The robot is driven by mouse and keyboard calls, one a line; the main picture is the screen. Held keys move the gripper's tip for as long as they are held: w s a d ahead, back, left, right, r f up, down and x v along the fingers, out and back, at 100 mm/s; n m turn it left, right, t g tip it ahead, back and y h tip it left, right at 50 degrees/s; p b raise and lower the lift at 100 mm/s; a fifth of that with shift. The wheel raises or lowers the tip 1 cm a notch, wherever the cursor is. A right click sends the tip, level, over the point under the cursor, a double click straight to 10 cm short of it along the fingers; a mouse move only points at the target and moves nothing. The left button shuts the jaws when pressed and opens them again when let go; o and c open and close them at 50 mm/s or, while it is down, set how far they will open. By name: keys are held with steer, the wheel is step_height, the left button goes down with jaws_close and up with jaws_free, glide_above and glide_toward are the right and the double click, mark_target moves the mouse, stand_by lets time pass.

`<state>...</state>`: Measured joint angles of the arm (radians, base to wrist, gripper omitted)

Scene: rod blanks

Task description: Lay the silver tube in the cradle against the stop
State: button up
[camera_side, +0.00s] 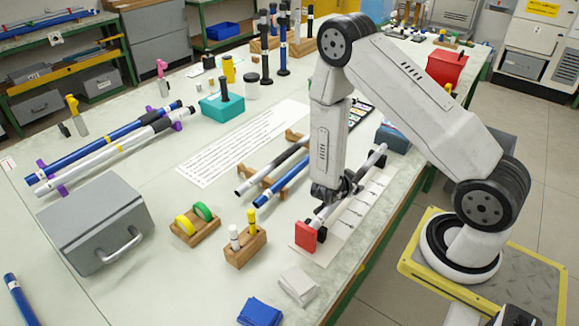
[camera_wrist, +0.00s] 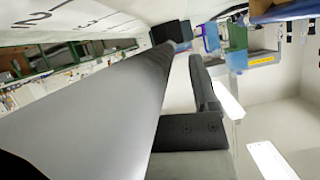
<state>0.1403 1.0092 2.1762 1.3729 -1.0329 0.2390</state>
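The silver tube (camera_side: 371,163) runs diagonally beneath my gripper (camera_side: 332,192) in the side view, along a white plate (camera_side: 352,218) with printed marks. Its near end is close to the red stop (camera_side: 306,236); whether they touch I cannot tell. In the wrist view the tube (camera_wrist: 100,115) fills the left half, with a black end (camera_wrist: 171,33) far off. One dark finger (camera_wrist: 207,95) of my gripper lies along its side, and the gripper appears shut on it. The cradle's supports are mostly hidden under the tube and gripper, so whether the tube rests in them is unclear.
Wooden blocks (camera_side: 245,247), a grey box (camera_side: 95,225) and blue and white pads stand nearby. A red bin (camera_side: 446,68) is behind the arm.

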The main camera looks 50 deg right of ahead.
steer(key=shift+a+r, duration=0.1)
stand_by(0.3)
steer(key=shift+v, duration=1.3)
steer(key=shift+a+r, duration=0.15)
steer(key=shift+r, duration=3.4)
